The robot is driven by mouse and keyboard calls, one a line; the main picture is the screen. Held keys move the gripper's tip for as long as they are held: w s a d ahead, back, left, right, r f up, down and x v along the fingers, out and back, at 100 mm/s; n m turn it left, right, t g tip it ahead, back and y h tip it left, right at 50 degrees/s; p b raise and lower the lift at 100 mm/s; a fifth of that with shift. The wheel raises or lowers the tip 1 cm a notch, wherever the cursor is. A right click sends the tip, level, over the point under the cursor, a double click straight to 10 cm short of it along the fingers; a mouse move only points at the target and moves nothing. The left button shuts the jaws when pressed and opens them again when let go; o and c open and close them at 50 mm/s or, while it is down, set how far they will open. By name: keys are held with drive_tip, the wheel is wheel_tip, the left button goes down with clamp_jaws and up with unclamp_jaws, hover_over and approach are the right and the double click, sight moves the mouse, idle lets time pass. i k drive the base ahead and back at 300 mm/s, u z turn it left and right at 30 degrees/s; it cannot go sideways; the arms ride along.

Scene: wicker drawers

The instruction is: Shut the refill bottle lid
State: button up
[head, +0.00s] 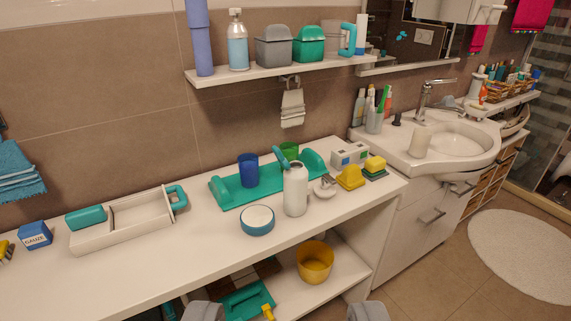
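The refill bottle (296,192) is white and stands upright on the white counter, right of centre in the head view. A teal lid (281,160) sticks up at a slant on the left of its top and looks open. The bottle's mouth is too small to make out clearly. My gripper (285,312) shows only as two grey fingertips at the bottom edge, wide apart with nothing between them. It is open and well short of the bottle, which stands apart from it towards the back.
Behind are a teal tray (222,198), a blue cup (248,170) and a green cup (290,149).

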sight(284, 163)
drive_tip(key=z, duration=1.75)
drive_tip(key=k, duration=1.45)
drive_tip(key=u, duration=1.3)
drive_tip(key=i, duration=1)
drive_tip(key=z, duration=0.05)
